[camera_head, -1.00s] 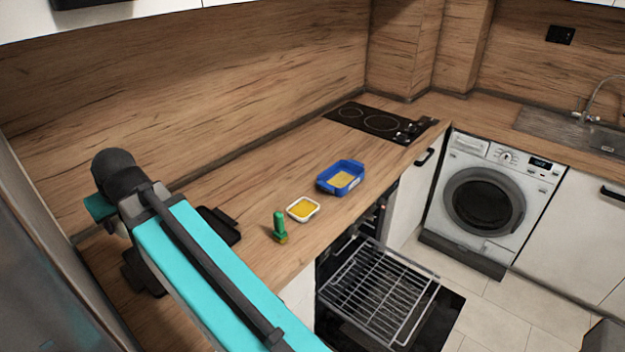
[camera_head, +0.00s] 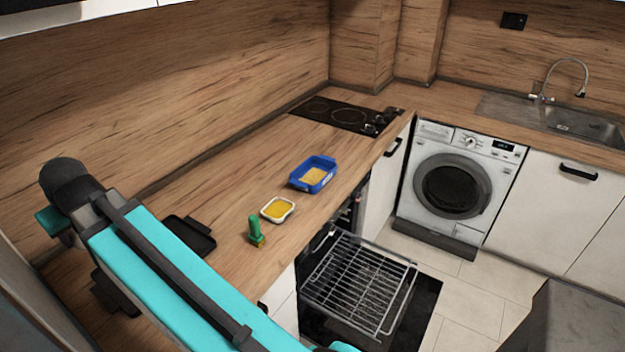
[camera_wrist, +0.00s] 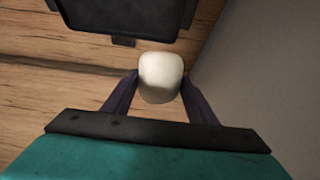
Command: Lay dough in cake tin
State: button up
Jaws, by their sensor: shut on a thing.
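In the wrist view, the dough (camera_wrist: 161,78) is a smooth, pale cream lump. My gripper (camera_wrist: 160,90) is shut on it, with a dark finger on each side. A shallow black tin with handles (camera_wrist: 115,18), which looks like the cake tin, lies on the counter just beyond the dough in the wrist view. Part of it is cut off by the top edge. The black tin also shows in the head view (camera_head: 193,236), partly behind my turquoise arm. My gripper and the dough are hidden in the head view.
A green-handled tool (camera_head: 256,232), a white dish with yellow contents (camera_head: 278,209) and a blue dish (camera_head: 313,174) stand along the counter (camera_head: 250,180). The hob (camera_head: 342,114) lies farther back. The oven is open, its wire rack (camera_head: 358,282) out. A grey surface (camera_wrist: 255,80) borders the right.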

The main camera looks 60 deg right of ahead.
jog(key=s+d+f+m+g+h+b, duration=0.2)
jog(key=d+m, duration=0.7)
jog(key=d, duration=2.5)
jog(key=s+d+f+m+g+h+b, duration=0.1)
jog(key=s+d+m, duration=0.2)
jog(key=s+d, duration=0.3)
jog(key=s+d+f+m+g+h+b, duration=0.1)
jog(key=s+d, duration=0.5)
jog(key=d, duration=0.9)
jog(key=s+d+f+m+g+h+b, duration=0.2)
jog(key=s+d+m, duration=0.3)
jog(key=d, duration=0.5)
jog(key=shift+s+d+f+g+h, duration=0.25)
jog(key=shift+s+f+g+h, duration=0.05)
jog(key=shift+s+f, duration=0.2)
jog(key=shift+f+b, duration=0.2)
jog(key=shift+b, duration=1.3)
jog(key=b, duration=0.3)
jog(key=shift+m, duration=0.3)
jog(key=shift+a+b, duration=0.1)
jog(key=shift+b, duration=0.7)
jog(key=shift+r+b, duration=0.25)
jog(key=shift+b, duration=0.2)
